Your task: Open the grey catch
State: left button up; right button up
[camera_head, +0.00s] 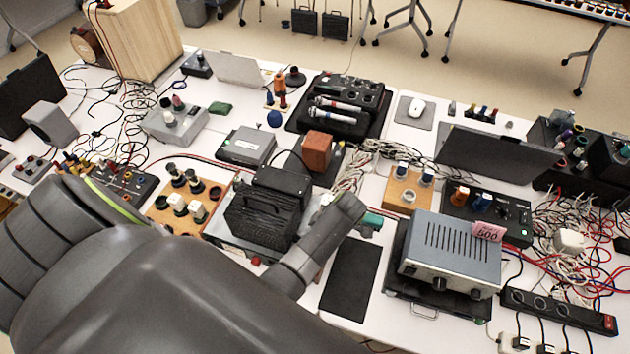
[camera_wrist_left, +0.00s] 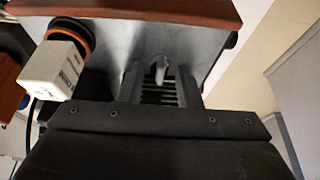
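In the left wrist view a small pale grey lever-like piece (camera_wrist_left: 161,70), which looks like the grey catch, stands in front of dark ribbed slats and a grey surface. My left gripper (camera_wrist_left: 160,84) shows there with its dark fingers apart on either side of this piece. I see no finger closed on it, and contact is hard to judge. In the head view my large dark arm crosses the lower left and its link ends near the table's middle. I cannot make out the catch or the fingertips there. My right gripper is not in view.
A white block with an orange ring (camera_wrist_left: 55,68) is close on the left in the wrist view. In the head view a grey-blue amplifier (camera_head: 450,255) and a power strip (camera_head: 560,311) stand at right. Tangled cables (camera_head: 585,245) and devices crowd the table. A flat black pad (camera_head: 350,280) lies clear.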

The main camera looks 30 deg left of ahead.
pick_arm(q)
jog(key=shift+x, duration=0.8)
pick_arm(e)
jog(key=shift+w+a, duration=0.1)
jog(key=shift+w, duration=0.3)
pick_arm(q)
jog(key=shift+d, duration=0.1)
jog(key=shift+s+r, duration=0.1)
jog(key=shift+c, duration=0.5)
grip_shut()
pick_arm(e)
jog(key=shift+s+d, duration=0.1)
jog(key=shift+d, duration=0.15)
